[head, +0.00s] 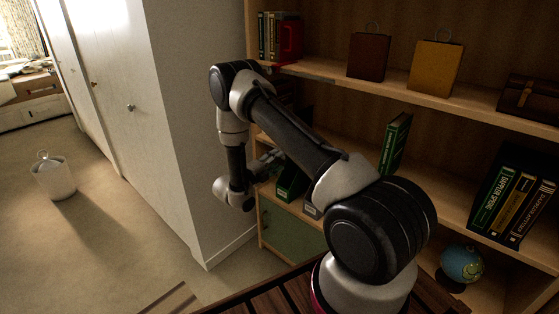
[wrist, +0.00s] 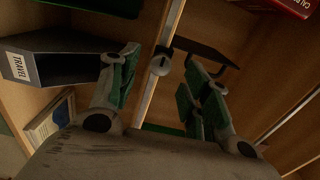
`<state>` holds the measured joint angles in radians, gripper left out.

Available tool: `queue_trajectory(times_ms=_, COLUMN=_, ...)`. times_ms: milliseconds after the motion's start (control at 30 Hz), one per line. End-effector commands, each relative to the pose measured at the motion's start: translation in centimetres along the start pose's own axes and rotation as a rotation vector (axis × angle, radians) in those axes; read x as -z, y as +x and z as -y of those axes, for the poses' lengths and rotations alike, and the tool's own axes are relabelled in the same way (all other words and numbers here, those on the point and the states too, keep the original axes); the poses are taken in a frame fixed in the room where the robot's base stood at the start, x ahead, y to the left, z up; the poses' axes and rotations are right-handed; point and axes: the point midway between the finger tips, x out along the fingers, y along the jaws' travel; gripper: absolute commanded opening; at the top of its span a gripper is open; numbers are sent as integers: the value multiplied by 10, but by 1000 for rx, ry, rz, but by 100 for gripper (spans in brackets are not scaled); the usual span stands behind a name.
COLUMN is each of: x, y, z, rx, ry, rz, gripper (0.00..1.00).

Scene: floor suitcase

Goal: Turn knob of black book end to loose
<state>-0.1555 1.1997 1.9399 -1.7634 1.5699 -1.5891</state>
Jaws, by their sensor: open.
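In the head view my gripper (head: 268,160) is small and dark at the bookcase's left side. The knob cannot be made out there.
A grey box labelled TRAVEL (wrist: 58,58) is close to the left finger. A red book (wrist: 285,6) is at the upper right. In the head view, a green book (head: 395,143) leans on the middle shelf, and a white cabinet (head: 135,100) stands left of my arm.

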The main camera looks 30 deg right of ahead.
Motion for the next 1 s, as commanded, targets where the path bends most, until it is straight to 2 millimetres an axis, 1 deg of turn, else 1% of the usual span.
queue_trajectory(times_ms=33, x=-2, y=-14, z=0, rx=0, ry=-1, rz=6, gripper=48)
queue_trajectory(times_ms=200, x=-2, y=-52, z=0, rx=0, ry=0, rz=7, gripper=48)
queue_trajectory(times_ms=300, x=-1, y=-71, z=0, rx=0, ry=0, rz=5, gripper=48)
queue_trajectory(times_ms=400, x=-1, y=-84, z=0, rx=0, ry=0, rz=3, gripper=48)
queue_trajectory(times_ms=567, x=0, y=-93, z=0, rx=0, ry=0, rz=1, gripper=48)
queue_trajectory(times_ms=1000, x=0, y=-94, z=0, rx=0, ry=1, rz=1, gripper=48)
